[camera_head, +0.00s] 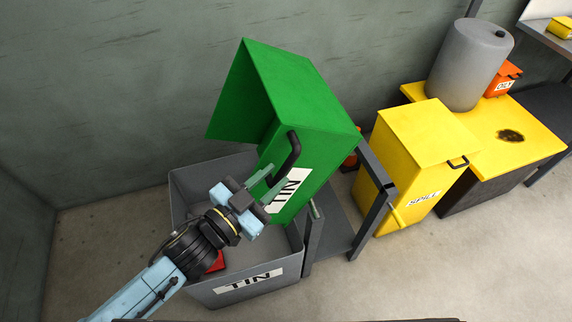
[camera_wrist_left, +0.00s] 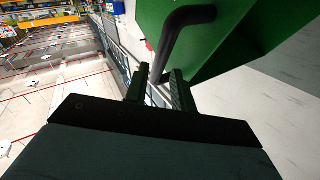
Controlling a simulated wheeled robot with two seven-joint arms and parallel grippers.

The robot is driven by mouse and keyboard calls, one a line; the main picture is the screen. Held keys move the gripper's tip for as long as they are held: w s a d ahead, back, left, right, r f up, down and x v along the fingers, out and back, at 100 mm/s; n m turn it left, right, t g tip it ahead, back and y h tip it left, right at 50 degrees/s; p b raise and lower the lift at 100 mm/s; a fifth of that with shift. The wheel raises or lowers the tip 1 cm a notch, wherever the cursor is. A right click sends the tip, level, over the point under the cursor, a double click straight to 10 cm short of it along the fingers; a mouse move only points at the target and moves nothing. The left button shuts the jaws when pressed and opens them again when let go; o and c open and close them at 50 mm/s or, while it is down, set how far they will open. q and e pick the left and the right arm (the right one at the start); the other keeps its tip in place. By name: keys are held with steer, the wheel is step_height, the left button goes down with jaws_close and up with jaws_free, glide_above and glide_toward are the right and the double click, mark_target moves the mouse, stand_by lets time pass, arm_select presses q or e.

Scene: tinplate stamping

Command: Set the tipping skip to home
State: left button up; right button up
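The green tipping skip (camera_head: 300,95) is steeply tilted over a grey bin labelled TIN (camera_head: 240,290), its open side facing left. A black bar handle (camera_head: 293,152) is on the skip's near side, beside a white label; it also shows in the left wrist view (camera_wrist_left: 172,35). My left gripper (camera_head: 268,180) is at the lower end of this handle. In the left wrist view its fingers (camera_wrist_left: 158,78) stand apart, with the handle's end at or between the tips; contact is unclear. My right gripper is not in view.
A dark grey stand (camera_head: 372,200) supports the skip on the right. A yellow SPILL bin (camera_head: 420,150) stands right of it, beside a yellow-topped bench (camera_head: 520,150) with a grey drum (camera_head: 470,65) and an orange container (camera_head: 503,80). The front right floor is clear.

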mark_target(283, 170)
arm_select(q)
steer(key=shift+x, duration=2.35)
jaws_close()
